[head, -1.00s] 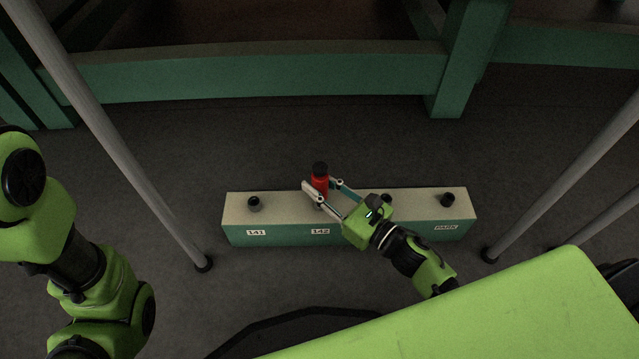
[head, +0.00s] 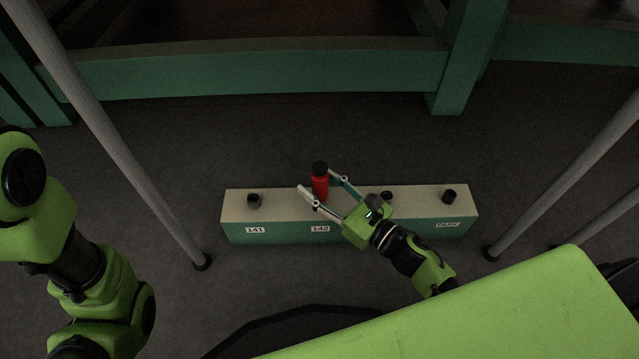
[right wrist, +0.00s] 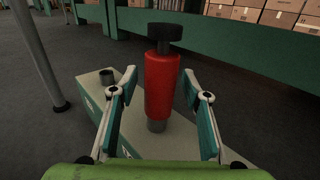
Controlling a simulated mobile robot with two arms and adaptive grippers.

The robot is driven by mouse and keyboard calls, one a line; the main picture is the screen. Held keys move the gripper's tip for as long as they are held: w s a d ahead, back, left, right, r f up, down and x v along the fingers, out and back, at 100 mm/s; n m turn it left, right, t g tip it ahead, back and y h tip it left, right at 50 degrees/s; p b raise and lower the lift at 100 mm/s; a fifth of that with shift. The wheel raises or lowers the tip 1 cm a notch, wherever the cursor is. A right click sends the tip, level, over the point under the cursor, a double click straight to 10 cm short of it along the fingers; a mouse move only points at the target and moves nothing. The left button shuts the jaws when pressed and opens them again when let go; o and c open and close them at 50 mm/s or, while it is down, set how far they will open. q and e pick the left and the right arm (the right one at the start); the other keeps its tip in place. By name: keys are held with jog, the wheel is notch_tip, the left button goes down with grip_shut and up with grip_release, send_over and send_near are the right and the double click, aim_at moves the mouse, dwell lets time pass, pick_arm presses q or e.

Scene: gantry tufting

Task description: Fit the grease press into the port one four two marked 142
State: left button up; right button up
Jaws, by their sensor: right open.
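The grease press (head: 320,184) is a red cylinder with a black cap. It stands upright over the bench at the label 142 (head: 320,229); its grey lower end meets the port there, which is itself hidden. In the right wrist view the press (right wrist: 161,85) stands between the fingers. My right gripper (head: 318,184) is open around it, with a gap on each side in the right wrist view (right wrist: 160,95). My left arm shows at the left of the head view, but its gripper is out of view.
The low green bench (head: 285,207) has a dark port by label 141 (head: 254,200), another right of my gripper (head: 387,195), and one by PARK (head: 449,196). Grey poles (head: 120,150) stand at both sides. A green beam (head: 250,70) runs behind, with clear floor between.

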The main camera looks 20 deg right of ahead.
jog(key=v, duration=1.2)
